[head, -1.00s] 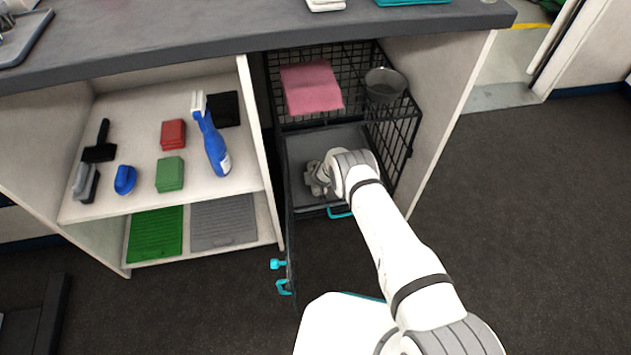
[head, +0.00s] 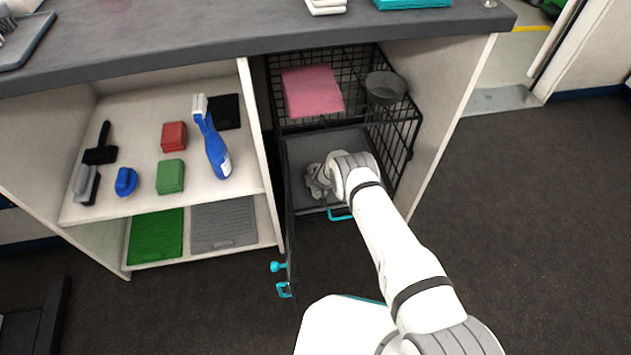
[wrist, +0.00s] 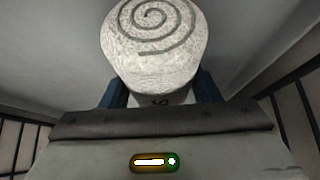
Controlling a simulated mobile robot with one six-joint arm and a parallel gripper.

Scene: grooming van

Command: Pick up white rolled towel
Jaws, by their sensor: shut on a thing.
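The white rolled towel (wrist: 153,45) shows its spiral end close up in the wrist view. My gripper (wrist: 161,88) has a dark blue finger on each side of it and is shut on it. In the head view my gripper (head: 318,183) is low inside the open wire crate, over the grey crate tray (head: 312,146). The towel cannot be clearly told apart there from the pale gripper and wrist. Whether the towel touches the tray is hidden.
Crate bars (head: 400,150) stand close on the right, and an open crate door (head: 291,240) on the left. A pink folded towel (head: 312,90) and a grey bowl (head: 385,87) are at the crate's back. The counter (head: 180,40) overhangs above. Floor at right is clear.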

